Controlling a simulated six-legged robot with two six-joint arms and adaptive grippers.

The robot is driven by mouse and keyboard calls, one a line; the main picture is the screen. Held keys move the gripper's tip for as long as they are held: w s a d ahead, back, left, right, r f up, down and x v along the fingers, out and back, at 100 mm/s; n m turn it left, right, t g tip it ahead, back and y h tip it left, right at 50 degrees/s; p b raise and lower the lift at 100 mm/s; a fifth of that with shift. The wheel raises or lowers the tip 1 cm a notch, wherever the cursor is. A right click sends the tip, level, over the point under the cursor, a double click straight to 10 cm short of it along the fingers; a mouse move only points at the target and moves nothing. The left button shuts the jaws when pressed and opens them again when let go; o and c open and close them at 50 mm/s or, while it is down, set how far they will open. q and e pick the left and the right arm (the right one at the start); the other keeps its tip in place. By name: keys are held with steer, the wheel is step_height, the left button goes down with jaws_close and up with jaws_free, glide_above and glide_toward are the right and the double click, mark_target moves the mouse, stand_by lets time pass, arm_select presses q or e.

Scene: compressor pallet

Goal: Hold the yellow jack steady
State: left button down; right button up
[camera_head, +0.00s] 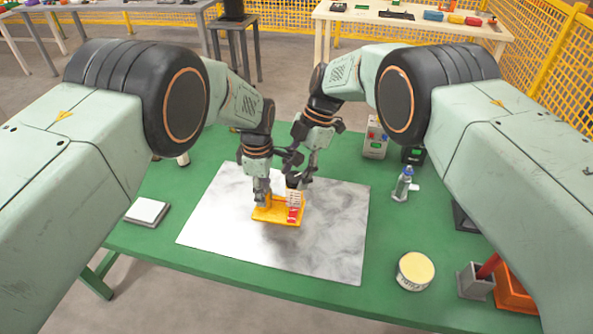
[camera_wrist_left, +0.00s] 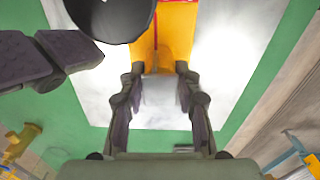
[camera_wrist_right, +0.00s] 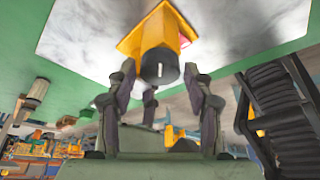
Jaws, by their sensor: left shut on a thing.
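The yellow jack (camera_head: 277,213) sits on the bright metal sheet in the middle of the green table. A pale, ribbed part with red (camera_head: 294,204) stands at its right end. My left gripper (camera_head: 260,199) is shut on the jack's left end; the left wrist view shows both fingers against the yellow body (camera_wrist_left: 173,40). My right gripper (camera_head: 295,180) is just above the jack's right part. A dark round part (camera_wrist_left: 110,14) hides some of the jack in the left wrist view.
The metal sheet (camera_head: 215,222) has bare room around the jack. A white square block (camera_head: 147,211) lies at left. My two forearms are close together above the jack.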

steer(key=c, duration=0.9)
steer(key=shift+o, duration=0.2)
steer(key=shift+m, duration=0.3)
steer(key=shift+m, duration=0.5)
steer(key=o, duration=1.2)
